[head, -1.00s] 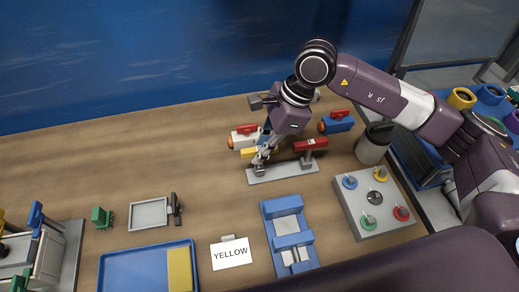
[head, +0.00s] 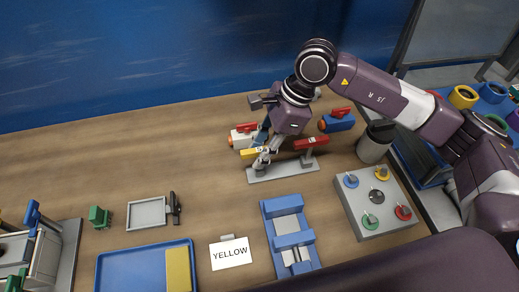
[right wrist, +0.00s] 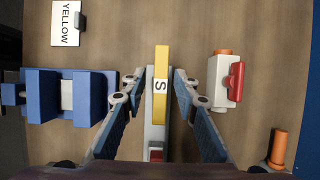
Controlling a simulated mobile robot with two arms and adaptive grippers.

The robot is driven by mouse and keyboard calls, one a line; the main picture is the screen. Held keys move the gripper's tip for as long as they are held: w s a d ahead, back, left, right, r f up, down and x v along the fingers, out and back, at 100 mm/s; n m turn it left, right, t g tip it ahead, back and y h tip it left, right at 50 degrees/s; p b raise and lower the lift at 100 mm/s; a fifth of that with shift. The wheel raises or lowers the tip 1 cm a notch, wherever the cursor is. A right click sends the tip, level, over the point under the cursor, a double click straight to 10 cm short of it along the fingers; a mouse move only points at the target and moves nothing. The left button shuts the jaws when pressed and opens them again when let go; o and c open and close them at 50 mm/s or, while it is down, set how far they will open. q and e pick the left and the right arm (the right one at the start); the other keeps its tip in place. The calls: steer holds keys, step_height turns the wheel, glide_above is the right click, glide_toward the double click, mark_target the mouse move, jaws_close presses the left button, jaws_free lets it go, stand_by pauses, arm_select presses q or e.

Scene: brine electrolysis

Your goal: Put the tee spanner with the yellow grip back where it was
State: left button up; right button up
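The tee spanner with the yellow grip (head: 248,154) sits at the left end of a grey stand (head: 284,171) on the bench. In the right wrist view its long yellow grip (right wrist: 161,62) carries a white label with an S. My right gripper (head: 262,150) is over that end of the stand. In the right wrist view its two fingers (right wrist: 157,88) are apart, one on each side of the yellow grip, with a gap on both sides. The spanner's lower part is hidden. My left gripper is out of view.
A red grip (head: 311,143) stands at the stand's right end. White-and-red (head: 243,137) and blue-and-red (head: 337,122) objects lie behind it. A blue fixture (head: 288,236), a YELLOW card (head: 230,253) and a grey box with coloured knobs (head: 366,221) are in front. Bench left of the stand is clear.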

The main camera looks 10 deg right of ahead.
steer(key=shift+r+p, duration=0.35)
steer(key=shift+r, duration=0.1)
steer(key=shift+r+p, duration=0.4)
steer(key=shift+p, duration=0.1)
steer(key=shift+w+d+r+b, duration=0.15)
steer(key=shift+d+r+b, duration=0.3)
steer(key=shift+b, duration=0.3)
steer(key=b+v, duration=0.2)
steer(key=v, duration=0.8)
steer(key=shift+r, duration=0.2)
